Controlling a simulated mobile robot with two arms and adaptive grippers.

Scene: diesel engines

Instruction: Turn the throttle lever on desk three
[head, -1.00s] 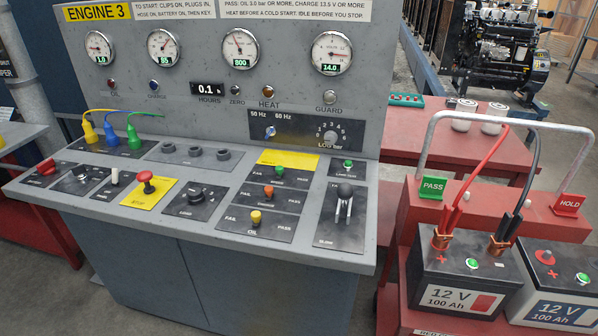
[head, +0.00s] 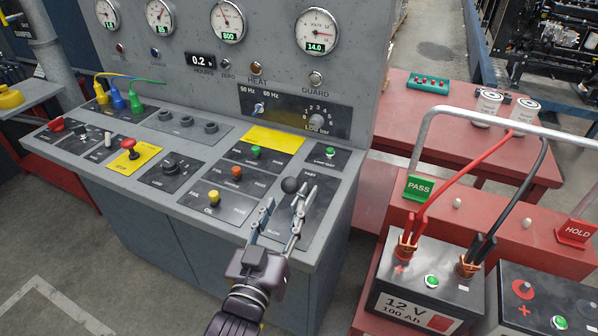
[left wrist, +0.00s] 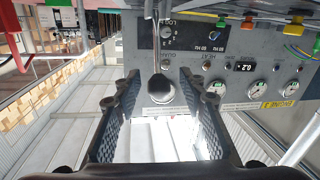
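The throttle lever (head: 291,185) has a black ball knob and stands on a dark plate (head: 318,190) at the right end of the desk top, with FAST marked at the far end and SLOW at the near end. My left gripper (head: 283,212) is open at the near side of the lever, its fingers pointing toward the knob. In the left wrist view the knob (left wrist: 161,89) shows between the two spread fingers, with gaps on both sides. Whether a finger touches the stalk cannot be told. My right gripper is not in view.
Left of the lever are yellow (head: 213,197), orange (head: 236,172) and green (head: 256,152) knobs and a red mushroom button (head: 129,143). The gauge panel (head: 200,62) rises behind. A red stand with a battery (head: 425,290) and metal rail is at right.

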